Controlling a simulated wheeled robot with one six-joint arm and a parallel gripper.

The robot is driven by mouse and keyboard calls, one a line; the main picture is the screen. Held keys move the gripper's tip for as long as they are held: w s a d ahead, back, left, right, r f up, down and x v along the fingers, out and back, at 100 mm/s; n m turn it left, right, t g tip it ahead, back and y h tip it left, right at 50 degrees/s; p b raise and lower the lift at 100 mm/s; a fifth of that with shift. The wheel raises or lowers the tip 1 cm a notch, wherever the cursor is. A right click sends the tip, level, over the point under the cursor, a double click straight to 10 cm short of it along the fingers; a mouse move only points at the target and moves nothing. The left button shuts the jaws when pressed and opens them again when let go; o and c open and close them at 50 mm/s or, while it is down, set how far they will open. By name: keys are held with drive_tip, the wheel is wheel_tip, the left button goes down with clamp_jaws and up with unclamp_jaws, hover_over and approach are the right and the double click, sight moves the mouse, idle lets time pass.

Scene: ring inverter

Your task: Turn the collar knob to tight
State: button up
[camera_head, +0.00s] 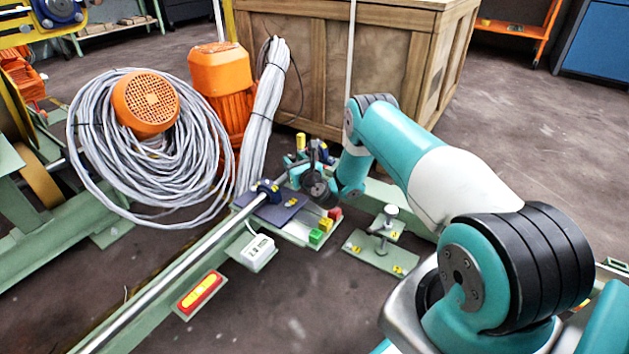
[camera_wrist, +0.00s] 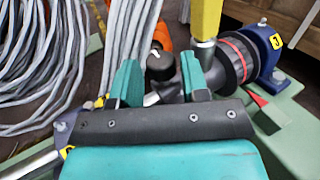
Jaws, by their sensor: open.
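A black round knob (camera_wrist: 160,67) with a small white mark shows in the wrist view, taken to be the collar knob. My open gripper (camera_wrist: 159,76) has one teal finger on each side of it. I see no clear contact, and whether the knob is fully between the fingers cannot be told. Right of it is a dark collar (camera_wrist: 236,58) with a red ring. In the head view my gripper (camera_head: 316,186) is at the far end of the steel shaft (camera_head: 178,267), and my wrist mostly hides the knob there. Which setting the knob is at cannot be read.
A yellow post (camera_wrist: 206,18) rises close to the right finger. Another blue bracket (camera_head: 268,191) holds the shaft. Green and red blocks (camera_head: 317,236), a cable bundle (camera_head: 265,115) and a wooden crate (camera_head: 370,60) are near.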

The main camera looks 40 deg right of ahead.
drive_tip(key=s+p, duration=0.1)
drive_tip(key=s, duration=0.1)
drive_tip(key=s+p, duration=0.1)
drive_tip(key=shift+s+a+r, duration=0.15)
drive_tip(key=shift+s, duration=0.25)
drive_tip(key=p, duration=1.7)
approach(294, 159)
drive_tip(key=s, duration=0.4)
drive_tip(key=shift+s+a+p, duration=0.25)
drive_tip(key=shift+s+p, duration=0.1)
drive_tip(key=shift+s, duration=0.15)
drive_tip(key=shift+s+a+p, duration=0.25)
drive_tip(key=shift+s+p, duration=0.1)
drive_tip(key=shift+s, duration=0.15)
